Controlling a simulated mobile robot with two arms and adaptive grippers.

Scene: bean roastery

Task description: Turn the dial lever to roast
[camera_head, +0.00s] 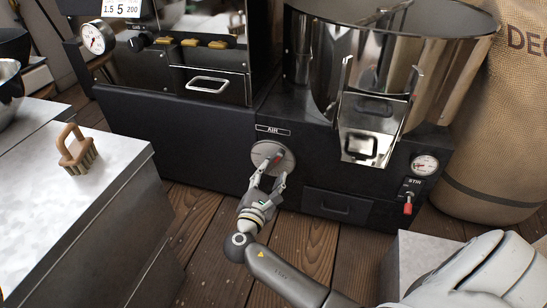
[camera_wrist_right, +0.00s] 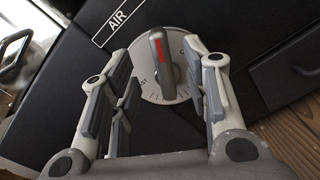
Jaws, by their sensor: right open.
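The round grey dial (camera_head: 286,158) sits on the black machine front below the AIR label (camera_head: 273,131). Its lever (camera_head: 275,159) has a red mark at one end and tilts to the upper right in the head view. In the wrist view the lever (camera_wrist_right: 163,64) stands nearly upright on the dial (camera_wrist_right: 150,88), red end up; letters ending in "ST" show at the dial's left. My right gripper (camera_head: 266,181) is open at the dial. In the wrist view its fingers (camera_wrist_right: 160,66) flank the lever with gaps on both sides. My left gripper is out of view.
A red-handled STIR switch (camera_head: 408,207) and a gauge (camera_head: 425,165) are right of the dial. A metal chute (camera_head: 364,146) hangs above right. A grey counter with a brown brush (camera_head: 76,152) stands left. A burlap sack (camera_head: 500,130) stands far right.

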